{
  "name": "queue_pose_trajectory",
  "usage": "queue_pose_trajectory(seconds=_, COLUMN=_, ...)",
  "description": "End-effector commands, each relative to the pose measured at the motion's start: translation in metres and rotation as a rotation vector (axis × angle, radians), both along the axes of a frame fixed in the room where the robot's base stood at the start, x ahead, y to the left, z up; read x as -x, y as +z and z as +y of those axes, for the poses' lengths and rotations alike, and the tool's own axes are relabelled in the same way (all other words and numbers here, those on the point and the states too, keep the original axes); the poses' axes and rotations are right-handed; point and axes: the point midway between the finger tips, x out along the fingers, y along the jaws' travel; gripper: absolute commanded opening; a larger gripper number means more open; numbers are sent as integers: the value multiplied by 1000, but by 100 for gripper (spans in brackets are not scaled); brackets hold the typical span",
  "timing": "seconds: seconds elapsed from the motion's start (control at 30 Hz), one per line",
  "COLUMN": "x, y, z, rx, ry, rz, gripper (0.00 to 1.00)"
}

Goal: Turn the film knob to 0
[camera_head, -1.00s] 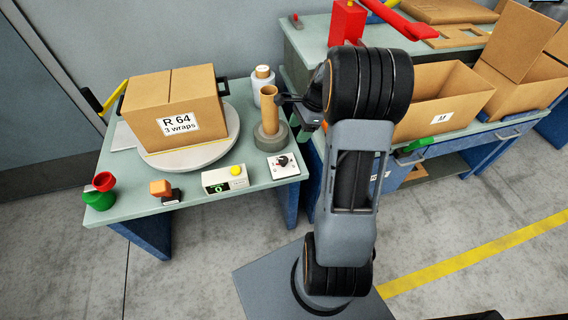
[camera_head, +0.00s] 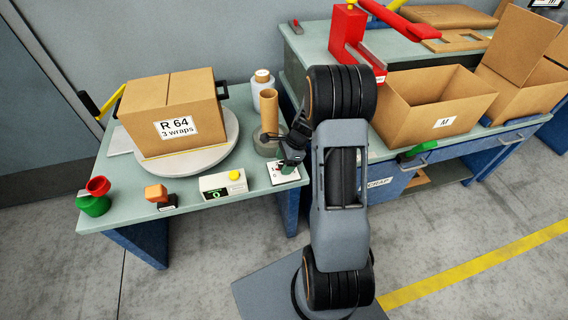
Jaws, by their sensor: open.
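A box marked "R 64 3 wraps" (camera_head: 172,112) sits on a round turntable (camera_head: 190,160). A cardboard tube (camera_head: 269,108) stands just behind my gripper. A white box with a yellow button (camera_head: 223,185) is to the left. An open carton (camera_head: 435,105) is at right.

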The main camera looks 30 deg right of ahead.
Motion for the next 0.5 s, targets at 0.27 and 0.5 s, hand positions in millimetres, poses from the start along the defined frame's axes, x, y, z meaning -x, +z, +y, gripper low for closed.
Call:
queue_pose_trajectory(seconds=0.27, x=0, y=-3, z=1, rx=0, ry=1, rz=0, gripper=64)
queue_pose_trajectory(seconds=0.5, x=0, y=-3, z=1, rx=0, ry=1, rz=0, gripper=49)
